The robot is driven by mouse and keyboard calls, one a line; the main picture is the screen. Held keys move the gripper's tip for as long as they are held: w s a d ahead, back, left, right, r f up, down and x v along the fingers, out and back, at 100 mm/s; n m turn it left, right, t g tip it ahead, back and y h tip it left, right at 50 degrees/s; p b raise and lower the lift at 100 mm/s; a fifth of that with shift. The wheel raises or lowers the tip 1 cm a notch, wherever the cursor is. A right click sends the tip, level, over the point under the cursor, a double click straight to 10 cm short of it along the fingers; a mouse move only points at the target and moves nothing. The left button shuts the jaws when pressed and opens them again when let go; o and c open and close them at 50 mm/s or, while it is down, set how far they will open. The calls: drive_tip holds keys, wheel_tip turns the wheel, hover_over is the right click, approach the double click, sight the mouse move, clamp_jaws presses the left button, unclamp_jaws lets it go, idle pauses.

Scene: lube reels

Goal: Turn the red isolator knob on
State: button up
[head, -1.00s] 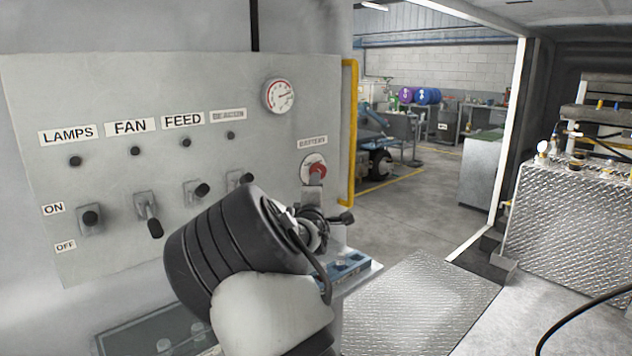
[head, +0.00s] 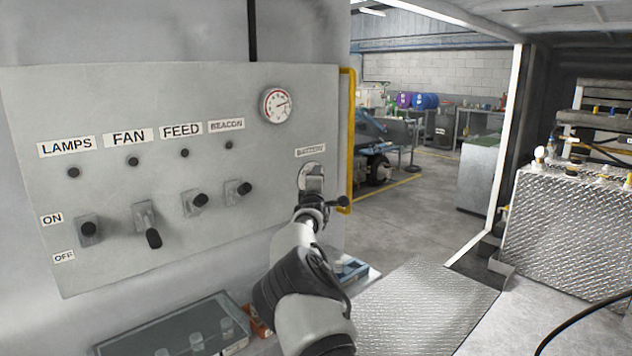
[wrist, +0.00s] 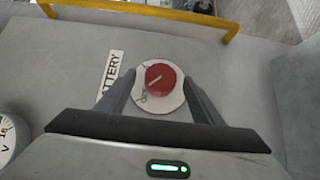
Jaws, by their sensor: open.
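The red isolator knob (wrist: 160,78) shows in the wrist view as a round red disc with a pale diagonal line. It sits on a round whitish plate (wrist: 149,103) beside the BATTERY label (wrist: 110,76). My gripper (wrist: 161,80) is open, with one finger on each side of the knob; small gaps show, and I cannot tell whether either finger touches it. In the head view my gripper (head: 314,188) is at the plate (head: 304,173) under the BATTERY label and hides the red knob.
The grey panel (head: 110,185) carries several black switches to the left, with a gauge (head: 276,105) above. A yellow rail (head: 346,140) runs along its right edge. A shelf (head: 175,330) with small items is below. Open floor lies to the right.

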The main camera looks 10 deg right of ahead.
drive_tip(key=shift+a+p+x, duration=0.2)
drive_tip(key=shift+p+x, duration=0.2)
drive_tip(key=shift+x, duration=0.6)
drive_tip(key=shift+c, duration=0.4)
drive_tip(key=c, duration=1)
drive_tip(key=shift+o, duration=0.2)
